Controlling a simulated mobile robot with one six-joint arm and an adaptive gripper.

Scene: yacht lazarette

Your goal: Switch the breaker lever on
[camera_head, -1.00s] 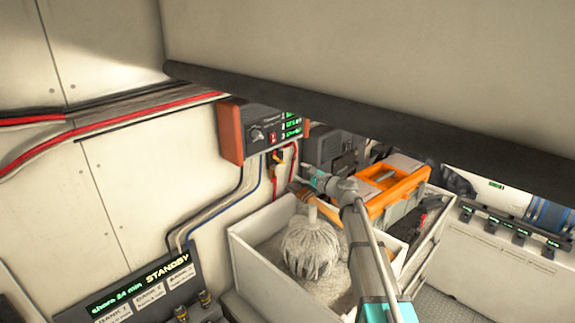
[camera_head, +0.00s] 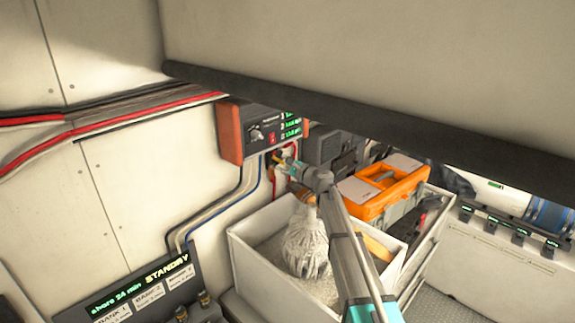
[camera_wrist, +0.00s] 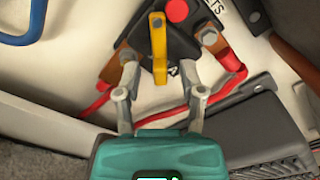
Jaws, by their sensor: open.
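The breaker lever (camera_wrist: 158,45) is a yellow bar on a dark breaker block (camera_wrist: 187,42) with a red round button (camera_wrist: 177,10), in the wrist view at top centre. It points down the picture, its lower end between my fingertips. My gripper (camera_wrist: 160,78) is open, one finger on each side of the lever's lower end; I cannot tell whether either touches it. In the head view my gripper (camera_head: 286,165) is at the breaker, below the orange-sided control box (camera_head: 262,132), and largely covers the breaker and lever.
Red cables (camera_wrist: 97,100) run from copper-coloured terminals beside the breaker. A dark ribbed unit (camera_wrist: 265,130) is close at the right. A dark-edged overhang (camera_head: 370,125) spans above.

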